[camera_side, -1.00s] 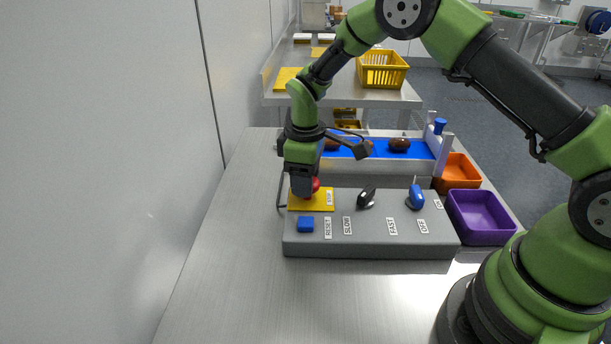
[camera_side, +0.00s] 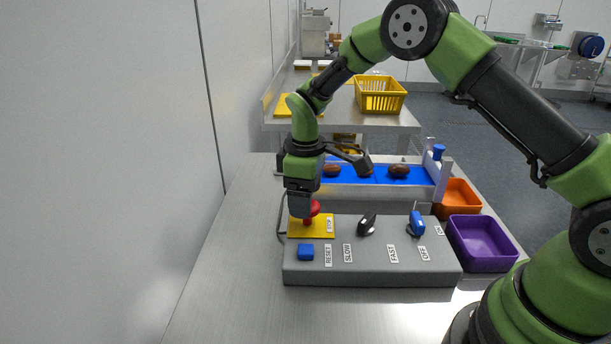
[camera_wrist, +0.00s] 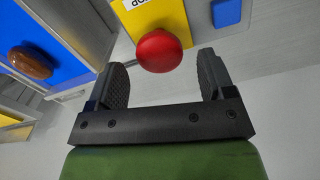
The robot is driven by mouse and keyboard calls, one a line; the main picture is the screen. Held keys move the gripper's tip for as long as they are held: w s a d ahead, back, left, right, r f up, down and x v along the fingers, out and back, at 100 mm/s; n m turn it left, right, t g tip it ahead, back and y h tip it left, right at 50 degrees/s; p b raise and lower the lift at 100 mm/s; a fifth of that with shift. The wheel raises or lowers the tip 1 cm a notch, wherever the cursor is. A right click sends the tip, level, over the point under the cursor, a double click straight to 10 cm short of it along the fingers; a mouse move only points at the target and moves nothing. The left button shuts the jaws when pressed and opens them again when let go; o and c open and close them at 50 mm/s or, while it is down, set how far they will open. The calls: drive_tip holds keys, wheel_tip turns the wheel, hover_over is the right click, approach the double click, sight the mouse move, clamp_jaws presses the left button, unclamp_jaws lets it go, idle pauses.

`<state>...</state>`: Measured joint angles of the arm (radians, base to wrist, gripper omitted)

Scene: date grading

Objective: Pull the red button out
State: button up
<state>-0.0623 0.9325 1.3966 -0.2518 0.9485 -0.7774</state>
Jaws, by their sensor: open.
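The red button (camera_side: 313,208) has a round cap on a short red stem, standing up from a yellow plate (camera_side: 322,232) marked STOP at the left of the grey control panel (camera_side: 370,270). My gripper (camera_side: 300,214) points down over that plate, beside the cap in the side view. In the wrist view my gripper (camera_wrist: 164,78) is open, one finger on each side of the red button (camera_wrist: 160,50). The cap lies at the level of the fingertips, with gaps on both sides. Neither finger visibly touches it. The fingers partly overlap in the side view.
A blue button (camera_side: 305,252), a black knob (camera_side: 367,224) and a blue switch (camera_side: 416,224) sit on the panel. Behind is a blue belt (camera_side: 345,175) with brown dates (camera_side: 398,171). Orange (camera_side: 458,195) and purple (camera_side: 482,243) bins stand right. The table's left side is clear.

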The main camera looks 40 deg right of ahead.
wheel_tip(320, 180, up, 9)
idle(0.3)
drive_tip(key=shift+r, duration=0.1)
drive_tip(key=s+r+m+t+y, duration=0.1)
drive_tip(key=s+r+m+t, duration=0.35)
drive_tip(key=s+r, duration=0.7)
drive_tip(key=s+m+t+y, duration=0.1)
drive_tip(key=s+m, duration=0.5)
drive_tip(key=s, duration=0.6)
drive_tip(key=shift+s+a+r+t, duration=0.15)
drive_tip(key=shift+s+r+t, duration=0.2)
drive_tip(key=shift+t, duration=0.5)
